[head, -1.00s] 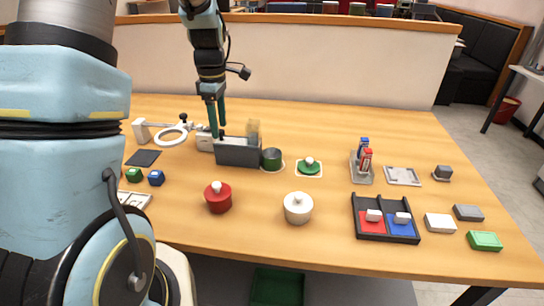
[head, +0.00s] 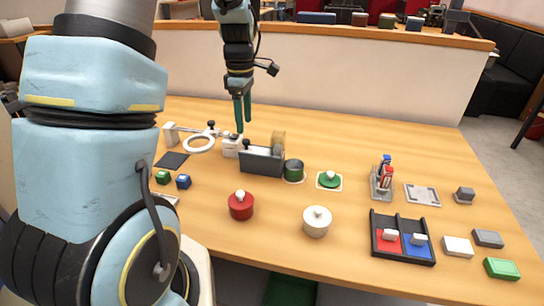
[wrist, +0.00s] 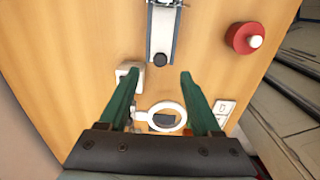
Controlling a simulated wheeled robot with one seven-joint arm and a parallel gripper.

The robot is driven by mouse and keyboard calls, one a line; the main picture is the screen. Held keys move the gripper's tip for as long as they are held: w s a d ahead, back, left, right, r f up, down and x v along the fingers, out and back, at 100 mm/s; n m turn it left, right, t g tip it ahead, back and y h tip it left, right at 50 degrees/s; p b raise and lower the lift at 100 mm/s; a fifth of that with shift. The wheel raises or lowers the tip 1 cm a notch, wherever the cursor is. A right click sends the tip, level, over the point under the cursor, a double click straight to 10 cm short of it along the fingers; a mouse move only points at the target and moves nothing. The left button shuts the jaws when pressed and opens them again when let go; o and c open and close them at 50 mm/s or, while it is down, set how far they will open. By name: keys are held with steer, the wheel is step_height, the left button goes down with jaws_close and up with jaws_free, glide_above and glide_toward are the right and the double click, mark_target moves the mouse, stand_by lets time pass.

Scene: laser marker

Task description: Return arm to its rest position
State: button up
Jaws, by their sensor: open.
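My arm reaches over the back left of the table, and my gripper (head: 242,112) points down. In the wrist view my gripper (wrist: 159,76) has its two green fingers spread apart with nothing between them. In the head view the fingertips are just above a white block with a black knob (head: 231,147), which stands beside the dark grey box (head: 262,161). The white block (wrist: 128,72) also shows by the left finger in the wrist view. My gripper appears clear of both.
A white ring on a stand (head: 199,144) is left of the gripper. A low partition (head: 350,85) runs behind the table. The space above the table looks clear.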

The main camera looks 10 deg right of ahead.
steer(key=s+a+r+m+t, duration=0.1)
steer(key=s+a+m, duration=1.2)
steer(key=a, duration=0.3)
steer(key=shift+s+a+r+t, duration=0.15)
steer(key=shift+s+r+t, duration=0.2)
steer(key=shift+s, duration=0.2)
